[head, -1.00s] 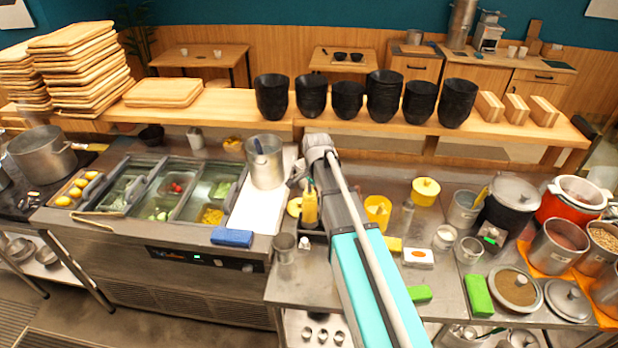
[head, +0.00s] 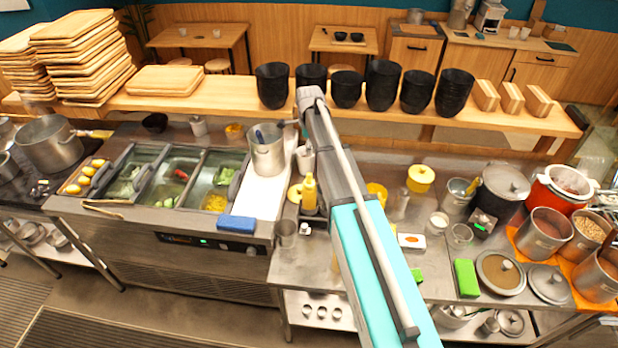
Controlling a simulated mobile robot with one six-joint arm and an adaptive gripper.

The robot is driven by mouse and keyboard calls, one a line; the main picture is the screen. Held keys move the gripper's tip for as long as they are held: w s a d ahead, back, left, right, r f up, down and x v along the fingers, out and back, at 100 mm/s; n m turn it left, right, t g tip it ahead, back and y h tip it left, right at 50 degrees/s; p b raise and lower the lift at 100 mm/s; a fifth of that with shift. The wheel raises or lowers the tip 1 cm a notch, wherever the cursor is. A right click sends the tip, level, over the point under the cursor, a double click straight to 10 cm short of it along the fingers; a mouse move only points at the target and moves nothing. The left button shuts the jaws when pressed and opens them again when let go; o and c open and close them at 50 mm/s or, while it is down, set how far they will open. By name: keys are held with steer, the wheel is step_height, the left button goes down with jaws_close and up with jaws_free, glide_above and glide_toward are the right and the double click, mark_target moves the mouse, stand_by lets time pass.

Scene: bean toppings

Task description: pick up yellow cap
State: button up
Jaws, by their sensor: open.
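Several yellow things could be the yellow cap, and I cannot tell which it is. A round yellow lid-like piece (head: 421,175) sits on the counter right of my arm. A yellow round piece (head: 294,193) lies left of a yellow squeeze bottle (head: 309,194). A yellow container (head: 377,191) stands just right of my arm, partly hidden by it. My gripper (head: 291,123) shows only in small part at the arm's far end, near the tall metal pot. It is open, with nothing seen in it; its fingertips are hard to make out.
The tall metal pot (head: 267,152) stands on a white board beside the ingredient bins (head: 175,180). Black bowl stacks (head: 383,88) line the wooden shelf behind. Pots, lids and green blocks (head: 467,278) crowd the right counter. A blue block (head: 237,223) lies at the front edge.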

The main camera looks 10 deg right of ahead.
mark_target(308, 174)
steer(key=shift+f, duration=0.1)
step_height(308, 174, down, 8)
steer(key=b, duration=0.8)
steer(key=shift+f+b, duration=0.25)
steer(key=shift+b, duration=0.05)
stand_by(0.3)
steer(key=shift+a+f+b, duration=0.1)
steer(key=shift+f+b, duration=2.5)
steer(key=shift+b, duration=0.05)
steer(key=shift+c, duration=0.2)
steer(key=c, duration=0.8)
steer(key=shift+r, duration=0.2)
